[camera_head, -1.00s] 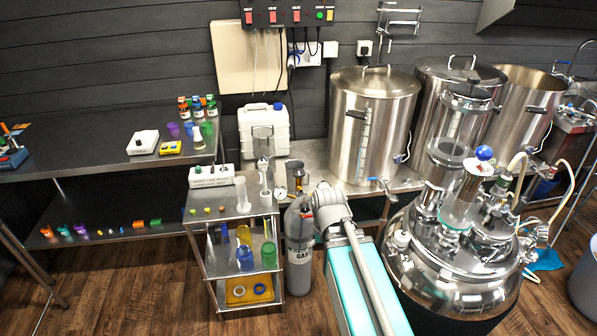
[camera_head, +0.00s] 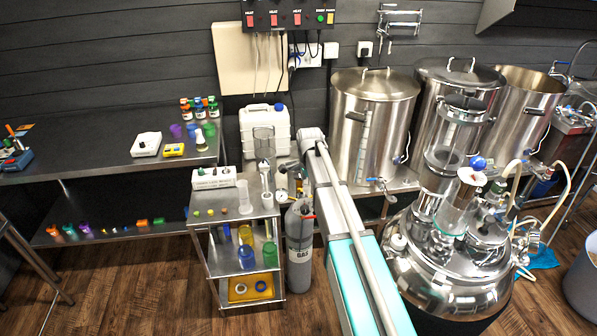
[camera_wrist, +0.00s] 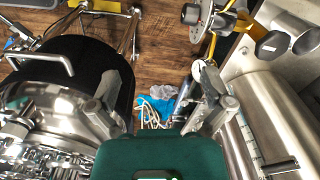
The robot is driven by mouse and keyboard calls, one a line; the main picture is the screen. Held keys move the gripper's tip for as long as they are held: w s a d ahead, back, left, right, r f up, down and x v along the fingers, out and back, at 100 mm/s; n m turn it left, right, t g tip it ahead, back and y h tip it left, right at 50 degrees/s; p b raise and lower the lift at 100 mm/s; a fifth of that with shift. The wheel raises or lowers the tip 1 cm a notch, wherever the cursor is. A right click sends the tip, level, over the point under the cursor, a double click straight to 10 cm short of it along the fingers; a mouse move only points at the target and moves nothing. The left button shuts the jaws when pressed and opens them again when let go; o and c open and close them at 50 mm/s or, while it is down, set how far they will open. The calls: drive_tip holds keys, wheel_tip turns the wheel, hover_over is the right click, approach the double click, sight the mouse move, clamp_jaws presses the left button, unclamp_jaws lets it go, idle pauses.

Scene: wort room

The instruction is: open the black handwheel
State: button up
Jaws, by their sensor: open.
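My gripper shows in the wrist view (camera_wrist: 158,100); its two grey fingers stand wide apart with nothing between them, and floor shows beyond the gap. Two dark faceted knobs (camera_wrist: 272,44) are at the upper right of the wrist view, ahead of and right of the right finger, not touching it. I cannot tell which of these is the black handwheel. In the head view my arm reaches toward the left kettle (camera_head: 372,115); my gripper is hidden there.
A steel vessel (camera_head: 440,265) with glassware and hoses stands right of my arm. A grey gas cylinder (camera_head: 299,250) and a steel cart (camera_head: 222,265) with glassware stand left of it. A blue cloth (camera_head: 545,258) lies on the floor at right. Open floor is at lower left.

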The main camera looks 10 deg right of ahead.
sight(299, 174)
drive_tip(key=w+r+m+p, duration=0.3)
drive_tip(key=w+m, duration=0.8)
drive_tip(key=w, duration=0.8)
drive_tip(key=shift+r, duration=0.25)
drive_tip(key=shift+w+f, duration=0.1)
drive_tip(key=shift+f, duration=0.1)
wheel_tip(299, 174, down, 13)
drive_tip(key=b, duration=1.3)
drive_tip(key=shift+f+b, duration=0.2)
drive_tip(key=shift+b, duration=0.15)
